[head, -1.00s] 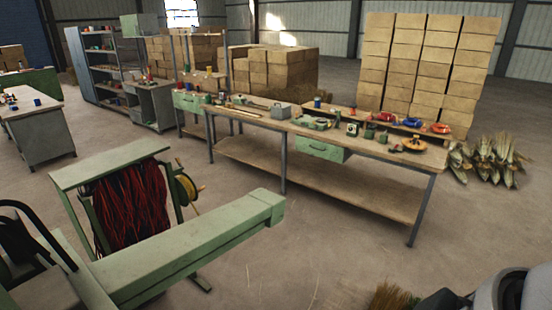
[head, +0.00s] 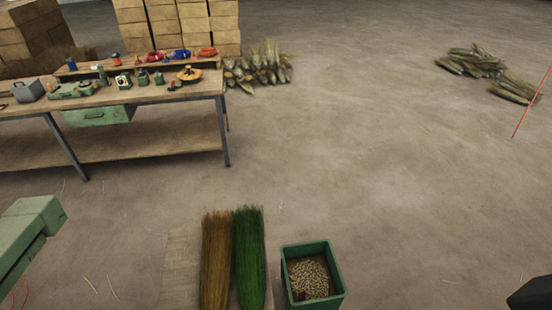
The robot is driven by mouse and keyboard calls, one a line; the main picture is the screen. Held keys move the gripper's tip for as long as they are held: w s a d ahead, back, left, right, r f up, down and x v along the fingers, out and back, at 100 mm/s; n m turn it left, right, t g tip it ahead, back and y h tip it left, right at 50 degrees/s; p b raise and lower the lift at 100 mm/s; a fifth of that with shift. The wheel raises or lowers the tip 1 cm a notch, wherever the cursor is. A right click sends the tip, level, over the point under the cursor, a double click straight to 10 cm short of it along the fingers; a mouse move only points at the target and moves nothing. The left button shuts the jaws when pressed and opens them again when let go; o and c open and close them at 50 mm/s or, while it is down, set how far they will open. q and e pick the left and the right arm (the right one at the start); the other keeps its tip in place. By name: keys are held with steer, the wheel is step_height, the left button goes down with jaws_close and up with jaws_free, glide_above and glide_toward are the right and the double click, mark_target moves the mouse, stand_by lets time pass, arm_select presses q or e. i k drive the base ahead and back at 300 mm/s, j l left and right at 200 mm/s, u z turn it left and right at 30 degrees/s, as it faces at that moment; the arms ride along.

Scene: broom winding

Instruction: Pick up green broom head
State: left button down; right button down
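The green broom head (head: 250,258) is a bundle of green bristles lying at the bottom middle of the head view, side by side with a brown broom head (head: 216,258). Both lie on a pale board or low surface (head: 179,268), and their lower ends run close to the bottom edge. A dark piece at the bottom right corner looks like part of my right gripper (head: 532,293). It is well to the right of the green broom head, and its fingers cannot be made out. My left gripper is not in view.
A green box (head: 340,285) holding small pale pieces stands just right of the green broom head. A green machine arm (head: 28,228) juts in at the left. A workbench (head: 150,95) with tools stands behind. Straw bundles (head: 258,68) lie beyond it.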

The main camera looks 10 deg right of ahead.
mark_target(248, 236)
steer(key=i+l+u, duration=0.25)
steer(key=u, duration=0.2)
steer(key=i+l+u, duration=0.2)
steer(key=l+u, duration=0.25)
steer(key=i+l+u, duration=0.1)
steer(key=l+u, duration=1.25)
